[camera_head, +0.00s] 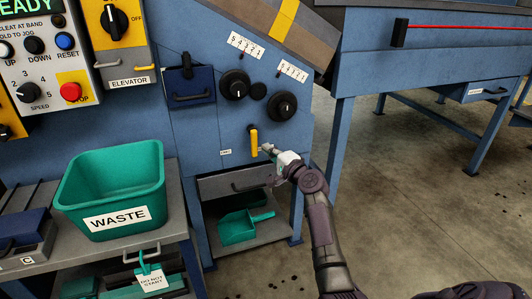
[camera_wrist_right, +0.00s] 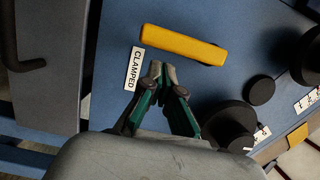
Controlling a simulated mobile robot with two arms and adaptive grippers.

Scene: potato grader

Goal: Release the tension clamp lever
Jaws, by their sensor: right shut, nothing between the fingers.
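The tension clamp lever (camera_head: 254,140) is a yellow handle on the blue machine panel, standing upright in the head view. It also shows in the right wrist view (camera_wrist_right: 184,45), lying across the picture beside a white label reading CLAMPED (camera_wrist_right: 133,68). My right gripper (camera_head: 267,148) is just right of the lever's lower part. In the wrist view its green-and-grey fingers (camera_wrist_right: 163,69) are shut and empty, with their tips a short way from the lever's side; contact is not visible. My left gripper is not in view.
Black knobs (camera_head: 283,106) sit above the lever. A drawer handle (camera_head: 250,184) and a shelf with a green scoop (camera_head: 240,227) are below. A green WASTE bin (camera_head: 112,187) stands on the left bench. Open floor lies to the right.

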